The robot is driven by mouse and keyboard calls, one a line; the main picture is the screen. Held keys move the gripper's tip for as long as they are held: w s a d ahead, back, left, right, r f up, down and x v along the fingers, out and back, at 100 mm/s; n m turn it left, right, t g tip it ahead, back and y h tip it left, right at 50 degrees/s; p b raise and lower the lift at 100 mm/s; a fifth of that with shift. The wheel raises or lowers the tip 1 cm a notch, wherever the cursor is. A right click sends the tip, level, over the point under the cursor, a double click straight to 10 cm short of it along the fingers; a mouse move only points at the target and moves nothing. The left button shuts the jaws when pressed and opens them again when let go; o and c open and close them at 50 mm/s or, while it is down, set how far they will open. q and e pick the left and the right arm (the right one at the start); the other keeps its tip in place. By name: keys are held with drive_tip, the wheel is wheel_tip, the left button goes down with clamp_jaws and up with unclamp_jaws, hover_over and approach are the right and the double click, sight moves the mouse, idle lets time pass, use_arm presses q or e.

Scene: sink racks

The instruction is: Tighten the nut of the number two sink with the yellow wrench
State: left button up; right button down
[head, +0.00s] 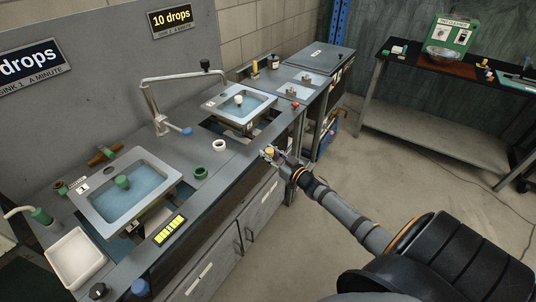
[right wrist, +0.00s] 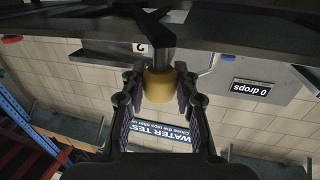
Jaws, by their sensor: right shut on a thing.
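My right gripper (head: 272,155) is at the front edge of the counter, right of and nearer than the number two sink (head: 212,103). In the right wrist view my right gripper (right wrist: 160,88) is shut on the yellow wrench (right wrist: 158,88). Its yellow part sits between the fingers, and a dark part (right wrist: 152,30) spreads above it. Only a small yellow bit of the wrench shows in the head view (head: 269,151). The nut of the number two sink cannot be made out. My left gripper is out of view.
The number one sink (head: 84,206) is at the near left, with a yellow-lit panel (head: 170,229) before it. A green ring (head: 201,172) and a white ring (head: 218,145) lie between the sinks. A dark side table (head: 440,110) stands back right, with open floor between.

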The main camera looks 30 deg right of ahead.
drive_tip(key=d+y+b, duration=0.1)
drive_tip(key=d, duration=0.1)
drive_tip(key=d+n+y+b, duration=0.1)
drive_tip(key=d, duration=0.1)
drive_tip(key=shift+s+d+n+g, duration=0.1)
drive_tip(key=shift+d+n+g, duration=0.1)
drive_tip(key=shift+n+g, duration=0.1)
drive_tip(key=c, duration=1)
unclamp_jaws()
drive_tip(key=shift+s, duration=0.1)
drive_tip(key=shift+d+v, duration=0.2)
drive_tip(key=shift+v, duration=5.7)
drive_tip(key=shift+f, duration=0.1)
